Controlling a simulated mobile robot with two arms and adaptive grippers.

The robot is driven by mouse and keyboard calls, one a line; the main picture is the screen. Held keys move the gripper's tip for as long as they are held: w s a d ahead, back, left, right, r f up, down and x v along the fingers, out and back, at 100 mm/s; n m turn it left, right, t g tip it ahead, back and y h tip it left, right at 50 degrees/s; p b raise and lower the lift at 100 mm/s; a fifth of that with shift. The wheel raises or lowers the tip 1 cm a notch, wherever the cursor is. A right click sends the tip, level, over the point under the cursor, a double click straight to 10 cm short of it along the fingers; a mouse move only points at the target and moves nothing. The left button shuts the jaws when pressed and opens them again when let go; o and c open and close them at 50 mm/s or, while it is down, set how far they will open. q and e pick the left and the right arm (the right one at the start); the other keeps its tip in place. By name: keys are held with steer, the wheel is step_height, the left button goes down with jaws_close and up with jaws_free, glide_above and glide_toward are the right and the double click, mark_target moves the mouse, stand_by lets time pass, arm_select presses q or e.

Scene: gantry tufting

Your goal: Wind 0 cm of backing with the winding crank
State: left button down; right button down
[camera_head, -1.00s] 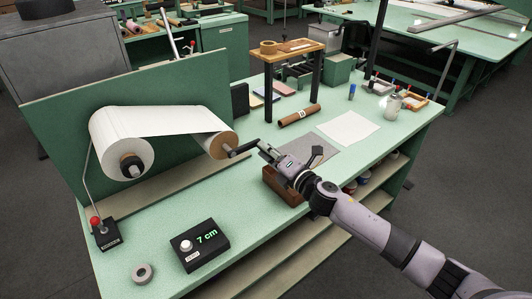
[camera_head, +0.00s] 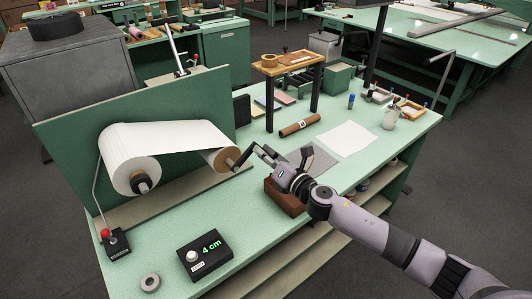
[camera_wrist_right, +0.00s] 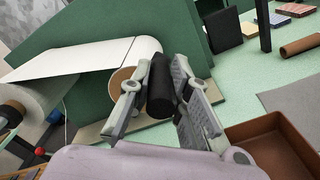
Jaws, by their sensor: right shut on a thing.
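The winding crank (camera_head: 246,157) sticks out from the end of the smaller backing roll (camera_head: 219,158). My right gripper (camera_head: 269,156) is at the crank's handle. In the right wrist view the black handle (camera_wrist_right: 161,88) stands between the two fingers of my right gripper (camera_wrist_right: 158,98), which is shut on it. The white backing (camera_head: 170,134) stretches from the large roll (camera_head: 128,172) on the left to the smaller roll. My left gripper is not in view.
A red-knobbed lever (camera_head: 106,233) stands at the bench's left edge, near a grey tape ring (camera_head: 150,282). A brown tray (camera_head: 285,196) lies under my right wrist. A green panel (camera_head: 70,150) rises behind the rolls.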

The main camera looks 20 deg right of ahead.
steer(key=shift+a+r, duration=0.3)
steer(key=c, duration=1.5)
jaws_free()
steer(key=shift+s+f, duration=0.1)
steer(key=shift+d, duration=0.1)
steer(key=v, duration=1.2)
